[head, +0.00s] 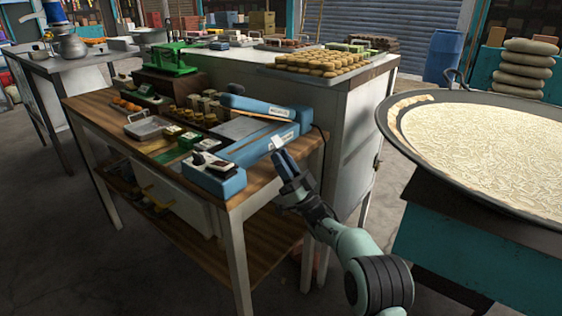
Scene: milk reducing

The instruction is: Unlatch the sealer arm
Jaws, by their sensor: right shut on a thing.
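The blue sealer has a long base (245,153) lying along the right front part of the wooden table, with a control box (214,176) at its left end. A blue sealer arm (265,108) with a label and a dark knob at its left end angles away from the base, meeting it near the right end. My right gripper (282,156) is at the front side of the base, near its right end, shut on a small pale latch piece (278,142); its fingertips are small and partly hide the contact. My left gripper is not in view.
Small jars, trays and a green scale (172,60) crowd the wooden table (268,190) behind and left of the sealer. A white counter (343,125) with baked goods stands behind. A large pan (480,150) of pale milk is at the right.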

